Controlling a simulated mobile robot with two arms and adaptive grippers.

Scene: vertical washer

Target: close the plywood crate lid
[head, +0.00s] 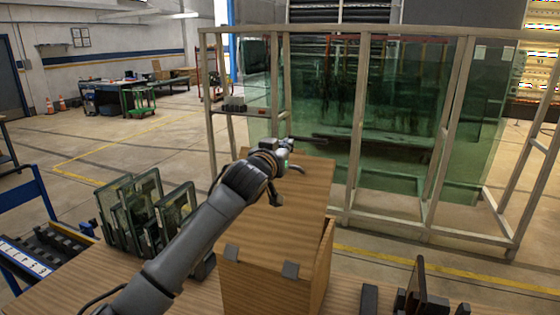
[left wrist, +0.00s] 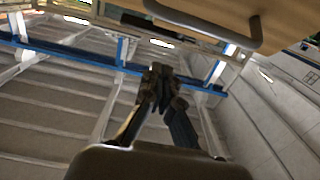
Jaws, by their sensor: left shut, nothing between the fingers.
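The plywood crate (head: 262,291) stands on the wooden table. Its lid (head: 285,222) is hinged at the near edge by two grey hinges and stands tilted up, with a gap above the crate's right side wall. A grey bar handle (head: 291,167) is near the lid's far end. The handle also shows at the top of the left wrist view (left wrist: 208,32), beside the lid's wood (left wrist: 195,8). My left gripper (head: 305,139) is at the lid's far end, near the handle. Its fingers (left wrist: 160,75) are shut, empty and apart from the handle. My right gripper is out of view.
Glass panes in a rack (head: 147,210) stand left of the crate. Dark upright pieces (head: 418,285) stand on the table (head: 345,275) to the right. A large framed glass structure (head: 360,110) stands behind. Open floor lies at the back left.

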